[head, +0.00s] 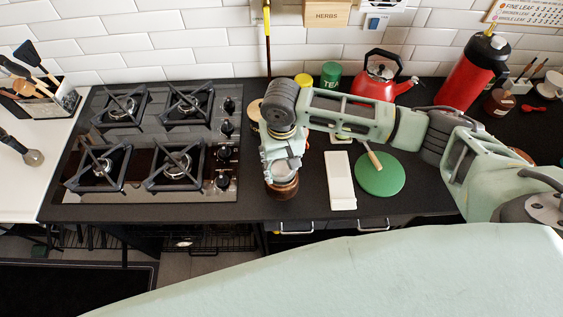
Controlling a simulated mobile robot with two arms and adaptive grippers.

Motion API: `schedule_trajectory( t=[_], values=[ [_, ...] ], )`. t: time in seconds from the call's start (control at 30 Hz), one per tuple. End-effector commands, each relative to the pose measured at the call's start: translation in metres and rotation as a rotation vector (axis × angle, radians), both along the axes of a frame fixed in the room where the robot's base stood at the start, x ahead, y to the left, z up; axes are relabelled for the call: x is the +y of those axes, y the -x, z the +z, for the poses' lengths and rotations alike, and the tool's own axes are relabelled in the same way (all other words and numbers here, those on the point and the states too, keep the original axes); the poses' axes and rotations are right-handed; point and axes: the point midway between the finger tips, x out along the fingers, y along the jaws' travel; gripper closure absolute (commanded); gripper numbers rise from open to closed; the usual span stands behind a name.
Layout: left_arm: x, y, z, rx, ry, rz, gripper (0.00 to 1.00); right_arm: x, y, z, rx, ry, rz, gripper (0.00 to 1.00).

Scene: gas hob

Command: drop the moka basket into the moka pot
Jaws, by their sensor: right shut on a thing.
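My right gripper (282,168) points down at the front of the dark counter, just right of the hob. It is shut on the moka basket, a small pale metal piece that I can hardly make out between the fingers. A rounded copper-brown vessel (282,190), which looks like the moka pot's lower part, stands directly below the fingers. The gripper hides its top, so I cannot tell whether the basket is above the rim or inside it. My left gripper is not in view.
The gas hob (155,144) lies to the left. A white rectangular tray (340,181) and a green round board (381,175) lie to the right. A red kettle (381,75), a green tin (331,74) and a red flask (474,69) stand behind.

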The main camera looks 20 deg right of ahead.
Motion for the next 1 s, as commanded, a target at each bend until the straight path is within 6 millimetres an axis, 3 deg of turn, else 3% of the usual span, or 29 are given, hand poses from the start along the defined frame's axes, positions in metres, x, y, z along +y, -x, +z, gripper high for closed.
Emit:
schedule_trajectory(
  t=[1.0],
  values=[
    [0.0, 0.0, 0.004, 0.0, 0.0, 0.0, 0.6, 0.0, 0.0, -0.012, 0.0, 0.0, 0.0, 0.8]
  ],
)
